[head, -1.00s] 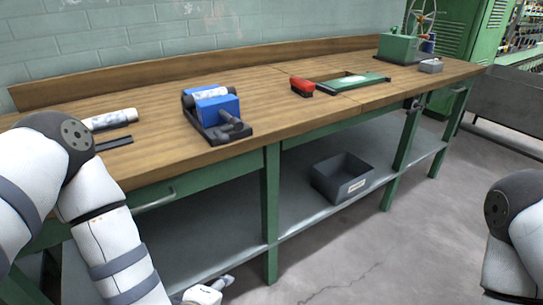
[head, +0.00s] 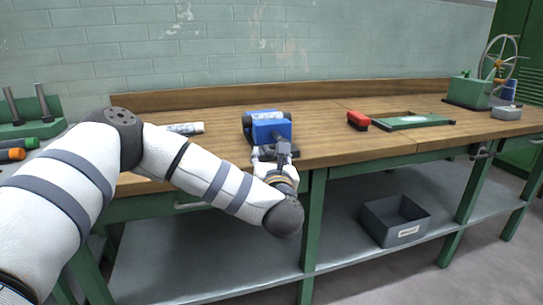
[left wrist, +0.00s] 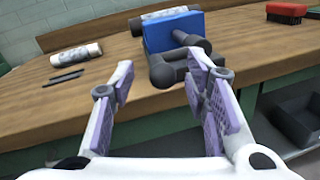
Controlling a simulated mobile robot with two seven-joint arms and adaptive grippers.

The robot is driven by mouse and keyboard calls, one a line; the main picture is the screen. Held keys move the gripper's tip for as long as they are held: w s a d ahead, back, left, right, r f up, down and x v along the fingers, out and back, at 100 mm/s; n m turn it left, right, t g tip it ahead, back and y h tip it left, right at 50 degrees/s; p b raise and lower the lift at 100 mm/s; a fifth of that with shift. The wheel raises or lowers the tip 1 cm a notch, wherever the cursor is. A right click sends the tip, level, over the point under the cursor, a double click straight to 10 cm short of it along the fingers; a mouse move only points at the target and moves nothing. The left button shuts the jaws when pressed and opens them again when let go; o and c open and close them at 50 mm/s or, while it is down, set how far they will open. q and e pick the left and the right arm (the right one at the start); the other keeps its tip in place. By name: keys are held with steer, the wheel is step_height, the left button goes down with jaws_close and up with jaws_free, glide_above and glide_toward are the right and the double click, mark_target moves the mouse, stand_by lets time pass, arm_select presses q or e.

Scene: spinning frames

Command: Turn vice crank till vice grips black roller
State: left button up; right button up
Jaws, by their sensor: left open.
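The blue vice (head: 270,131) stands near the front edge of the wooden bench, and it also shows in the left wrist view (left wrist: 172,34). Its dark crank (head: 284,149) sticks out toward me, and in the left wrist view the crank (left wrist: 160,74) shows just beyond the fingertips. A dark roller with a pale label (head: 262,114) lies behind the blue block, partly hidden. My left gripper (head: 270,153) is in front of the vice at the crank. Its fingers (left wrist: 160,78) are spread apart with nothing clamped between them. My right gripper is out of view.
A pale labelled cylinder (left wrist: 76,54) and thin dark bars (left wrist: 65,77) lie on the bench left of the vice. A red brush (head: 358,120) and a green frame (head: 412,121) are to the right. A grey bin (head: 395,220) sits on the lower shelf.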

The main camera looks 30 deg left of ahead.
arm_select(q)
steer(key=shift+x, duration=0.95)
steer(key=shift+d, duration=0.1)
jaws_close()
steer(key=shift+r, duration=0.1)
